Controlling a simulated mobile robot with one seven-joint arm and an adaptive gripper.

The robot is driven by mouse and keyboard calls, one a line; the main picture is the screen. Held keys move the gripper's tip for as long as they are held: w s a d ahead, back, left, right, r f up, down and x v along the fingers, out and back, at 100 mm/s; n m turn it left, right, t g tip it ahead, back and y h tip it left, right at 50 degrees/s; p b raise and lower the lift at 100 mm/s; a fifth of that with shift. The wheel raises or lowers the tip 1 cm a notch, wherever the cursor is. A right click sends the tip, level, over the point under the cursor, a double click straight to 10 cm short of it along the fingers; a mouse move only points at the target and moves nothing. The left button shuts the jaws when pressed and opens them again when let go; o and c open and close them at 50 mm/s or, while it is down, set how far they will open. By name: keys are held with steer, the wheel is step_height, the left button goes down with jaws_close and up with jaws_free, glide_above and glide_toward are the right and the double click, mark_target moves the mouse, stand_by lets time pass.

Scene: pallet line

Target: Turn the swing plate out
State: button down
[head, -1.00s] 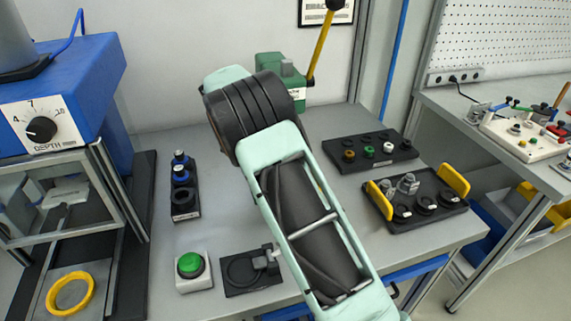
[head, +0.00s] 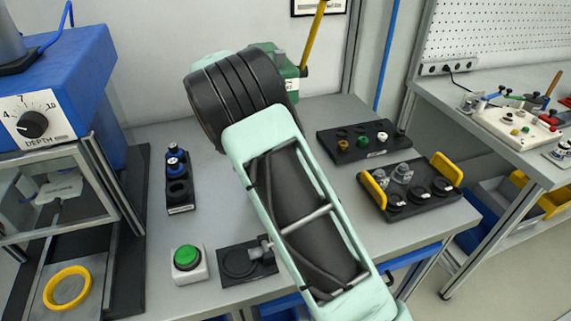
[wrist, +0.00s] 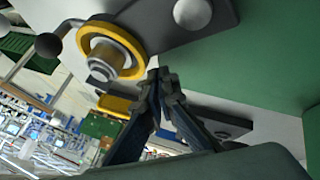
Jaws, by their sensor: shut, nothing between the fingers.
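In the wrist view a dark grey plate (wrist: 165,22) sits at the top against a green body (wrist: 265,50); it looks like the swing plate. A yellow ring (wrist: 82,38) around a metal spindle is beside it, with a dark ball knob (wrist: 48,45) at the left. My gripper (wrist: 158,78) is shut and empty, its fingertips just below the ring and plate; whether they touch the plate I cannot tell. In the head view the green machine (head: 287,66) with its yellow lever (head: 313,38) stands at the back, partly behind my arm, which hides my gripper and the plate.
A black tray with yellow handles (head: 415,212) and a black strip with small knobs (head: 335,160) lie on the bench right of my arm. A bottle rack (head: 180,208) and green button (head: 187,257) are left. A blue machine (head: 75,55) stands farther left.

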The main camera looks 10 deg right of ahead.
steer(key=shift+s+m+g, duration=0.25)
steer(key=shift+m+g, duration=0.05)
steer(key=shift+m, duration=0.1)
stand_by(0.5)
steer(key=v, duration=1.2)
steer(key=shift+s+d+r, duration=0.1)
steer(key=shift+d+r, duration=0.05)
